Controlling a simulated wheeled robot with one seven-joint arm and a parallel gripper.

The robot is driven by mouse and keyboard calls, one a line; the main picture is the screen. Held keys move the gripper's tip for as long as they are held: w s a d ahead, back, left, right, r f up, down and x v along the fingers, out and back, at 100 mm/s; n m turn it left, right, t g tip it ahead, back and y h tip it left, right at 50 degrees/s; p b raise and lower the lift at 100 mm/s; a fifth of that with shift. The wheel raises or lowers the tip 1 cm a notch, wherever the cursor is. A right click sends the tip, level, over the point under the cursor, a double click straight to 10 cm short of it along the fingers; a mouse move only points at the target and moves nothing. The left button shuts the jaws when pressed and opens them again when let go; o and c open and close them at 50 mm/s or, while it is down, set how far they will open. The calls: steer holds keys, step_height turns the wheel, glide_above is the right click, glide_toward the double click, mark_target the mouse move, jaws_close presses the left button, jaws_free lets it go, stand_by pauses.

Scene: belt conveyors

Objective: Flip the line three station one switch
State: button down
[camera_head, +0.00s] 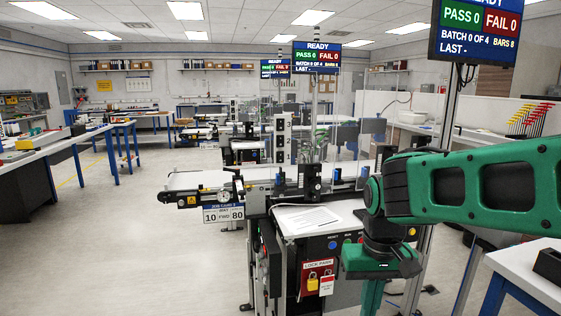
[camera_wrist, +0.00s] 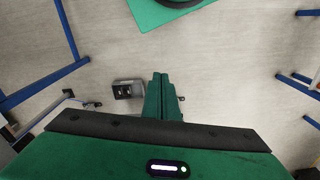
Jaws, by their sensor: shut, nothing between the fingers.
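My gripper (camera_head: 371,298) hangs fingers-down at the right of the head view, in front of the nearest conveyor station. Its green fingers are together and empty in the wrist view (camera_wrist: 161,82), above the floor. The nearest station has a dark front panel (camera_head: 345,262) with small buttons, partly covered by my gripper. A red lock panel (camera_head: 317,280) with a yellow padlock hangs on it. Further conveyor stations (camera_head: 247,150) stand in a row behind. I cannot tell which station is line three station one, and no switch is clearly readable.
The nearest conveyor (camera_head: 190,197) sticks out left with a job card (camera_head: 224,214) below it. Overhead screens (camera_head: 316,57) read READY. A white bench (camera_head: 535,270) stands at right. The wrist view shows a small grey box (camera_wrist: 126,90) beside the fingers. The left aisle floor (camera_head: 130,240) is clear.

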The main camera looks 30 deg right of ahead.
steer(key=w+d+r+n+t+h, duration=0.15)
steer(key=w+d+t, duration=0.25)
steer(key=w, duration=0.9)
steer(key=w+d+r+t+h, duration=0.25)
steer(key=w+d+t, duration=0.25)
steer(key=w, duration=0.7)
steer(key=w+a+r+n+t+h, duration=0.1)
steer(key=w+r+t+h, duration=0.1)
steer(key=w+r+t, duration=0.7)
steer(key=w+r, duration=0.2)
steer(key=w, duration=0.3)
steer(key=shift+w+r, duration=0.15)
steer(key=shift+r, duration=0.15)
steer(key=shift+d, duration=0.1)
